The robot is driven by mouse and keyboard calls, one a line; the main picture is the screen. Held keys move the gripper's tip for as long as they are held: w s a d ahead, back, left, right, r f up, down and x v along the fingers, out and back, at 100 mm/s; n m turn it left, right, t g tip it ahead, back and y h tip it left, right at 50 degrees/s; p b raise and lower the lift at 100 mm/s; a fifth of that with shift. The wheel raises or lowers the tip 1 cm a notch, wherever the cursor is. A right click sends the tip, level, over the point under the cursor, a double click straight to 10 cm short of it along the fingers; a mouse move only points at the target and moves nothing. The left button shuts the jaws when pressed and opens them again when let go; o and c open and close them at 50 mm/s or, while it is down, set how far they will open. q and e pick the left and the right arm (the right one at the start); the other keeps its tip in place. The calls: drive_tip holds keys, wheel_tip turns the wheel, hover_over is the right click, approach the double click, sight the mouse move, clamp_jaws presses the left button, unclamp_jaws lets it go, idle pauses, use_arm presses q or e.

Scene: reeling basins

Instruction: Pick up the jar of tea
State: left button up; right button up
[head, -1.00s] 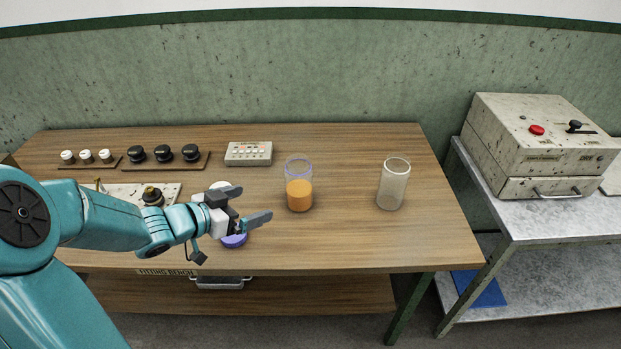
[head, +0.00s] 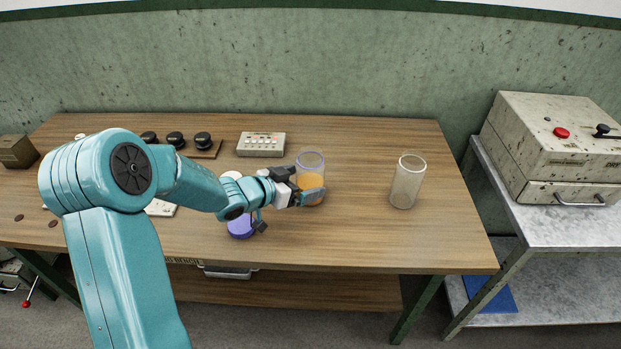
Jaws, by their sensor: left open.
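A clear glass jar (head: 310,163) with orange liquid in its lower part stands upright on the wooden bench, right of the middle. My left gripper (head: 307,187) is open at the jar, with its fingers at the height of the liquid. One finger shows in front of the jar and hides part of it. I cannot tell whether the fingers touch the glass. My right gripper is not in view.
An empty clear jar (head: 407,181) stands farther right on the bench (head: 350,240). A purple lid-like object (head: 240,226) lies below my left wrist. A button box (head: 261,144) and black knobs (head: 175,139) stand behind. A metal side table (head: 570,232) bears a machine (head: 550,135).

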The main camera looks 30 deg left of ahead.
sight(310, 172)
use_arm(q)
drive_tip(key=x, duration=0.3)
drive_tip(key=shift+w+f, duration=0.1)
drive_tip(key=shift+w, duration=0.15)
drive_tip(key=c, duration=1.2)
drive_tip(key=shift+r, duration=1.15)
drive_tip(key=shift+r+p, duration=3.7)
drive_tip(key=shift+r, duration=5.15)
